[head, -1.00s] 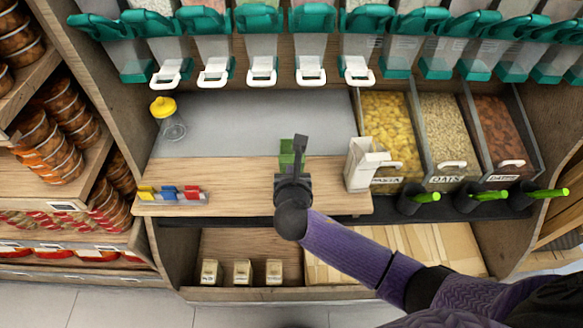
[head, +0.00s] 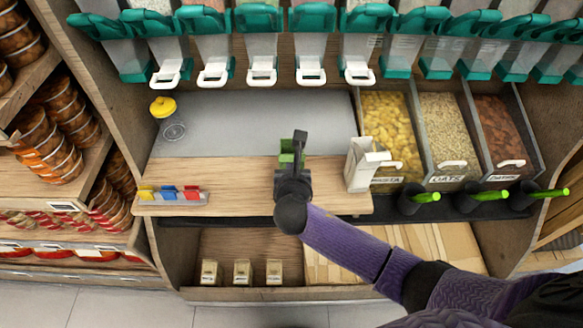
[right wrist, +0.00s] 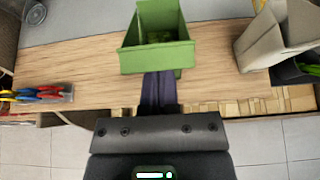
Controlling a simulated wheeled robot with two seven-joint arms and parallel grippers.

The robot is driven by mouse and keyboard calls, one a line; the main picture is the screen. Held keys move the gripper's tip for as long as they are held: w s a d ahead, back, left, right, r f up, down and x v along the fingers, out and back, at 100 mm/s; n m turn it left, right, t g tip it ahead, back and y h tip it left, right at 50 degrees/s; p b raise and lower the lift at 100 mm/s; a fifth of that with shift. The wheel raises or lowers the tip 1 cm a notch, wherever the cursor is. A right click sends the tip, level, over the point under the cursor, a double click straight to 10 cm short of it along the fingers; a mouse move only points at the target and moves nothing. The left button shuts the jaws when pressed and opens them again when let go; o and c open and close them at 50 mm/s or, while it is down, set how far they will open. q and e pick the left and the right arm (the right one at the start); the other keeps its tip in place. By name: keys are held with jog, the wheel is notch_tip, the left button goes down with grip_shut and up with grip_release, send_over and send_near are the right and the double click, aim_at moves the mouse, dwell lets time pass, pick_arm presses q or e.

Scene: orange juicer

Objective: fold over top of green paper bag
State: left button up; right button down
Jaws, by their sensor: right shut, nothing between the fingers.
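The green paper bag (head: 286,153) stands on the wooden counter at the middle of the head view, largely hidden behind my right gripper. The right wrist view shows the bag (right wrist: 157,58) more clearly. Its back wall stands tall, its mouth is open, and green contents show inside. The near green panel is lower and broad. My right gripper (head: 299,141) is shut and empty, right at the bag's right side in the head view. I cannot tell whether it touches the bag. My left gripper is out of view.
A white paper bag (head: 361,168) stands to the right on the counter (head: 235,185). A rack of coloured clips (head: 172,195) lies at the left front. A yellow-lidded jar (head: 163,107) is behind it. Food bins stand to the right and dispensers hang above.

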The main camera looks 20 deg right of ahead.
jog(key=shift+w+d+b, duration=0.2)
jog(key=shift+w+d, duration=0.1)
jog(key=shift+w, duration=0.65)
jog(key=shift+w+d+b, duration=0.15)
jog(key=shift+w+d, duration=0.1)
jog(key=shift+w, duration=0.7)
jog(key=s+r+p, duration=0.1)
jog(key=p, duration=0.1)
jog(key=r+p, duration=0.2)
jog(key=s+r+p, duration=0.1)
jog(key=r+p, duration=0.1)
jog(key=p, duration=0.1)
jog(key=shift+s+a+r, duration=0.2)
jog(key=shift+s+a, duration=0.15)
jog(key=shift+s, duration=0.1)
jog(key=shift+f, duration=0.25)
